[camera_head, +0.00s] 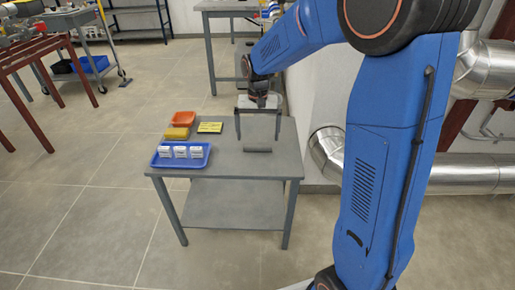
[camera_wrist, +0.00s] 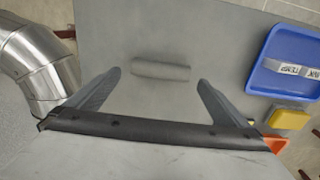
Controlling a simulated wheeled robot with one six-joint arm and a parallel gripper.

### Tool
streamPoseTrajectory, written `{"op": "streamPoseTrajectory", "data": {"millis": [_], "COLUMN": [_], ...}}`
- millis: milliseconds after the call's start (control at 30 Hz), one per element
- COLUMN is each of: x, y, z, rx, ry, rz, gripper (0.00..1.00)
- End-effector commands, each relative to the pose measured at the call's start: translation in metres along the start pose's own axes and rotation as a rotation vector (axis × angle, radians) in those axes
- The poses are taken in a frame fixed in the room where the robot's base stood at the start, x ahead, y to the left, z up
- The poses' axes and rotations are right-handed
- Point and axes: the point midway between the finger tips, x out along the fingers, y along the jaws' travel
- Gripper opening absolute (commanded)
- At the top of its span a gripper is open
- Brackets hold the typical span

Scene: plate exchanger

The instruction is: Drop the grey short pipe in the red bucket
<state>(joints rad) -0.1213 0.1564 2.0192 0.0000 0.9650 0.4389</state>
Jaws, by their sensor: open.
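The grey short pipe (camera_head: 257,150) lies on its side on the grey table, near its right side. In the wrist view the pipe (camera_wrist: 160,69) lies crosswise, just beyond the fingertips and between their lines. My gripper (camera_head: 257,138) is open and empty above the table, with its fingers pointing down toward the pipe. Both fingers of my gripper (camera_wrist: 159,77) show in the wrist view, spread wider than the pipe's length. The red bucket (camera_head: 183,118), orange-red, stands at the table's back left. Only part of it shows at the lower right of the wrist view (camera_wrist: 276,144).
A blue tray (camera_head: 162,163) with white labelled boxes is at the table's front left. A yellow block (camera_head: 177,133) and a yellow-black label (camera_head: 210,127) lie near the bucket. Silver ducting (camera_head: 327,150) stands right of the table. The table's front middle is clear.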

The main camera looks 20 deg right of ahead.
Motion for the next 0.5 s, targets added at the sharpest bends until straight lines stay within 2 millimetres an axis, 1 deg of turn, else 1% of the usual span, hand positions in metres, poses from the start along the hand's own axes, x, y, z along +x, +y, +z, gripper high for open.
{"op": "streamPoseTrajectory", "data": {"millis": [300, 400, 500], "x": [0.04, 0.047, 0.05], "y": [-0.001, -0.001, -0.001], "z": [0.002, 0.002, 0.002], "rx": [0.0, 0.0, 0.0], "ry": [-0.004, -0.001, -0.001], "rz": [0.002, 0.001, 0.0], "gripper": [1.0, 1.0, 1.0]}}
